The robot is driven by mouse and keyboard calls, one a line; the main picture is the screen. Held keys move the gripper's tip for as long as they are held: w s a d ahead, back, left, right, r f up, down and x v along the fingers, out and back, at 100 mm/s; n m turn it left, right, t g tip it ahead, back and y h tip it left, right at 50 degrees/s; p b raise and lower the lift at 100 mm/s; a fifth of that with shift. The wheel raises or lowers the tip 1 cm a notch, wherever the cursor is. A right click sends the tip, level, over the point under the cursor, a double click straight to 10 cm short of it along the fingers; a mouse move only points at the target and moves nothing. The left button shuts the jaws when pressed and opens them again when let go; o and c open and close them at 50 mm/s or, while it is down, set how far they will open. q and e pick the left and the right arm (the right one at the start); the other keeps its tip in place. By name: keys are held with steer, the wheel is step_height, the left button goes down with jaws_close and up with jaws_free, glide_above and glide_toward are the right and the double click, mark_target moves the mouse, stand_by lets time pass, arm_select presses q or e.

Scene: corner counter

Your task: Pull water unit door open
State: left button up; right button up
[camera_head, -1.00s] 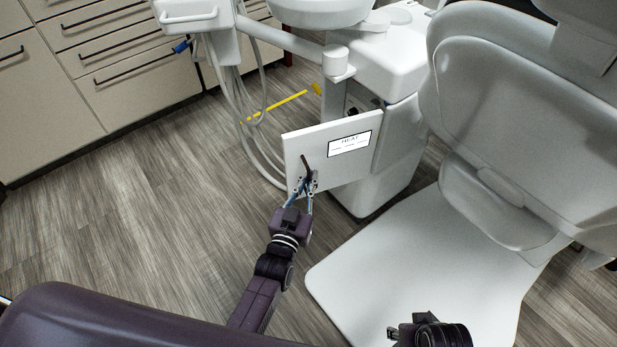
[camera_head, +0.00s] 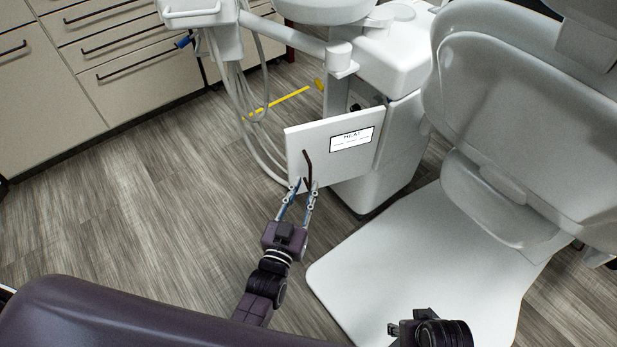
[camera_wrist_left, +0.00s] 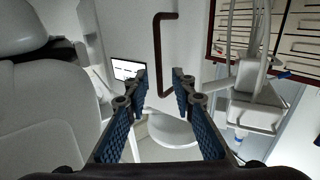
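The water unit door (camera_head: 325,165) is a white panel with a black-framed label, and it stands swung out from the white unit (camera_head: 375,165). Its dark bar handle (camera_head: 306,165) is near the left edge. In the left wrist view the door (camera_wrist_left: 140,25) and the handle (camera_wrist_left: 158,50) lie ahead of the fingers. My left gripper (camera_head: 305,187) is open, just in front of the handle's lower end. The wrist view shows a gap between its blue-padded fingers (camera_wrist_left: 161,78), with nothing held. My right gripper (camera_head: 393,331) shows only partly at the bottom, and its fingers are unclear.
The white dental chair (camera_head: 420,260) fills the right side. Hoses (camera_head: 243,105) hang left of the door, with a yellow rod (camera_head: 280,103) behind. Drawer cabinets (camera_head: 125,70) stand at the back left. The wood floor (camera_head: 150,210) left of the door is clear.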

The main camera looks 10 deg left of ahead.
arm_select(q)
steer(key=s, duration=0.7)
steer(key=shift+s+a, duration=0.15)
steer(key=shift+a, duration=0.3)
